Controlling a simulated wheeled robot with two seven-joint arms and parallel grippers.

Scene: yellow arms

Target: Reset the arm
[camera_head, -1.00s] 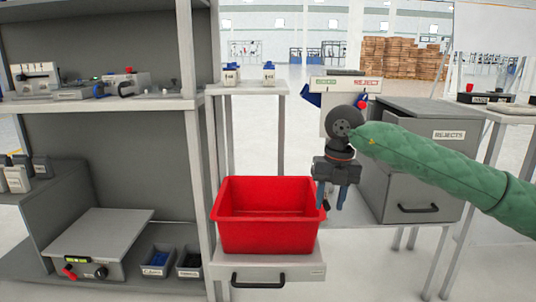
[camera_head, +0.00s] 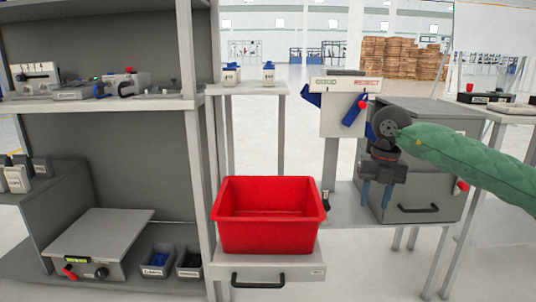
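My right gripper (camera_head: 376,194) hangs pointing down in front of the grey rejects cabinet (camera_head: 430,188). Its two blue fingers stand apart with nothing between them. My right arm (camera_head: 470,160), in a green quilted sleeve, comes in from the right edge. My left gripper and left arm are not in view.
A red bin (camera_head: 268,240) stands on a small drawer table (camera_head: 305,272), left of my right gripper, and looks empty. A grey shelf unit (camera_head: 150,160) with devices fills the left. A post with a sign (camera_head: 345,88) stands behind the gripper.

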